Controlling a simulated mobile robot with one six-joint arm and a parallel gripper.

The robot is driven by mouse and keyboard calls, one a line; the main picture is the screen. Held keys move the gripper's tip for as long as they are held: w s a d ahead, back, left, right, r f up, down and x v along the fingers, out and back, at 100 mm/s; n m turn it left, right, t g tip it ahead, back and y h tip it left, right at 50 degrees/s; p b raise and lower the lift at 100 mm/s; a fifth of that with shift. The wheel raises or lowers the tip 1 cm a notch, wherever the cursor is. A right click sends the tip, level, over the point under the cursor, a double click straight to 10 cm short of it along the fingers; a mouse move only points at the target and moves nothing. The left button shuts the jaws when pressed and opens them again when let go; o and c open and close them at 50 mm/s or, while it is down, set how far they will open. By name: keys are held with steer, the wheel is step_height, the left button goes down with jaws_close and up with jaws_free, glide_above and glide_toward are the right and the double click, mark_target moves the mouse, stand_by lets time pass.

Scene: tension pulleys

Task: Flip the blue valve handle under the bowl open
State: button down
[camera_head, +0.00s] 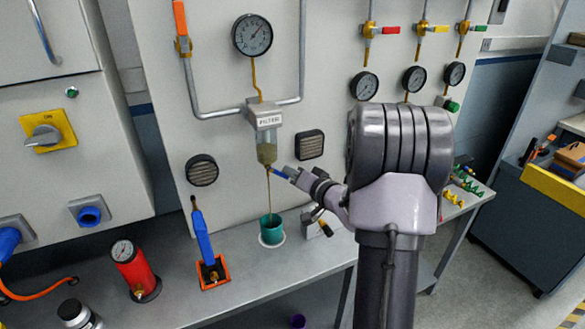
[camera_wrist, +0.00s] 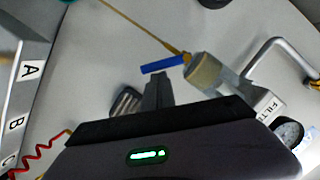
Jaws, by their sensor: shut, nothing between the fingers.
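The filter bowl (camera_head: 267,152) hangs under a block labelled FILTER (camera_head: 265,118) on the panel; the bowl also shows in the wrist view (camera_wrist: 203,72). The blue valve handle (camera_wrist: 162,66) sticks out sideways under the bowl, at a slant to a thin brown stream (camera_wrist: 140,28). In the head view the handle (camera_head: 281,173) is small and close to my gripper (camera_head: 293,174). In the wrist view my gripper (camera_wrist: 157,80) is shut and empty, its tips right beside the handle. Whether they touch it I cannot tell. The stream runs down to a teal cup (camera_head: 271,231).
The cup stands on a grey bench (camera_head: 330,248). A blue-handled tool in an orange holder (camera_head: 214,272) and a red cylinder with a gauge (camera_head: 134,268) stand to the left. Round and square vents (camera_head: 309,145) and pipes (camera_head: 190,85) are on the panel.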

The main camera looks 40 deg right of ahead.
steer(key=f+m, duration=0.1)
steer(key=f+m+y, duration=0.1)
steer(key=m, duration=0.1)
steer(key=shift+w+a+t+b, duration=0.1)
steer(key=shift+a+t+b, duration=0.2)
steer(key=shift+b, duration=0.1)
steer(key=m, duration=0.1)
steer(key=m+b, duration=0.1)
steer(key=shift+w+a+f+m+t, duration=0.1)
steer(key=shift+a+f+m+t, duration=0.25)
steer(key=shift+a+m+t, duration=0.05)
